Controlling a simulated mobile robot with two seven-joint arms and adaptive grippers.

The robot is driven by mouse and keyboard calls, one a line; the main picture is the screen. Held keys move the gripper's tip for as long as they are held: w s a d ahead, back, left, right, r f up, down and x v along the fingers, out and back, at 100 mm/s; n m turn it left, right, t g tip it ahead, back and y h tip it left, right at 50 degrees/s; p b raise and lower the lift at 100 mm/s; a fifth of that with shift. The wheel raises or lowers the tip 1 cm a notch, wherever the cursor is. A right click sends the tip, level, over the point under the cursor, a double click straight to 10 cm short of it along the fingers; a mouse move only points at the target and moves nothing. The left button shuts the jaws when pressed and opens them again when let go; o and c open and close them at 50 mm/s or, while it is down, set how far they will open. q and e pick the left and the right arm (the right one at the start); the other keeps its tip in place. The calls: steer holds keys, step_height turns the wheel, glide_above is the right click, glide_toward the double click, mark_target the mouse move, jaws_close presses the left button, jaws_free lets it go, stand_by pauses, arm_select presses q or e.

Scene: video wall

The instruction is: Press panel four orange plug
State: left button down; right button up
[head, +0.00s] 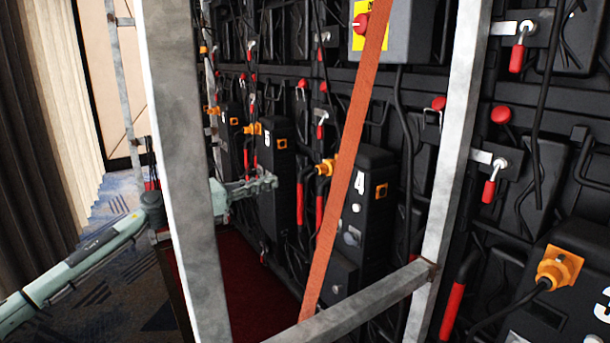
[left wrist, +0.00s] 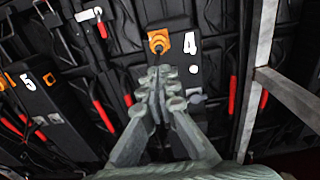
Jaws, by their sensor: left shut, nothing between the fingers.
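Panel four (head: 372,220) is a black box with a white 4, behind the metal frame and partly hidden by an orange strap. Its orange plug (head: 325,168) sits at its upper left with a cable. In the left wrist view the plug (left wrist: 158,40) is just beyond the fingertips, beside the 4 on the panel (left wrist: 190,62). My left gripper (head: 268,181) is shut and empty, left of the plug in the head view and in front of panel five. It points at panel four in the wrist view (left wrist: 160,78), apart from the plug as far as I can tell. My right gripper is not in view.
Grey metal posts (head: 180,120) and a low crossbar (head: 360,300) stand in the foreground. The orange strap (head: 345,170) runs diagonally before panel four. Panel five (head: 275,200) is to its left, panel three (head: 580,300) to the right. Cables and red-handled levers hang around.

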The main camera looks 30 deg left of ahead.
arm_select(q)
glide_toward(316, 171)
steer(key=w, duration=0.2)
steer(key=x, duration=0.3)
steer(key=shift+w+d+p, duration=0.2)
steer(key=shift+d+p, duration=0.2)
steer(key=shift+d, duration=0.05)
steer(key=shift+w+d, duration=0.25)
steer(key=shift+w, duration=0.35)
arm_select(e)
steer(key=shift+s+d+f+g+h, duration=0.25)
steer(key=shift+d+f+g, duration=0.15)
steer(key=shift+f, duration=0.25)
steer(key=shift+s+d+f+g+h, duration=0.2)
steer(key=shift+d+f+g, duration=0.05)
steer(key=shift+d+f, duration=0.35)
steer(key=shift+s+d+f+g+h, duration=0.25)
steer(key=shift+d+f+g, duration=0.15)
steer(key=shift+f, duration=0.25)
arm_select(q)
steer(key=shift+f, duration=0.1)
steer(key=shift+w, duration=0.15)
steer(key=shift+x, duration=0.8)
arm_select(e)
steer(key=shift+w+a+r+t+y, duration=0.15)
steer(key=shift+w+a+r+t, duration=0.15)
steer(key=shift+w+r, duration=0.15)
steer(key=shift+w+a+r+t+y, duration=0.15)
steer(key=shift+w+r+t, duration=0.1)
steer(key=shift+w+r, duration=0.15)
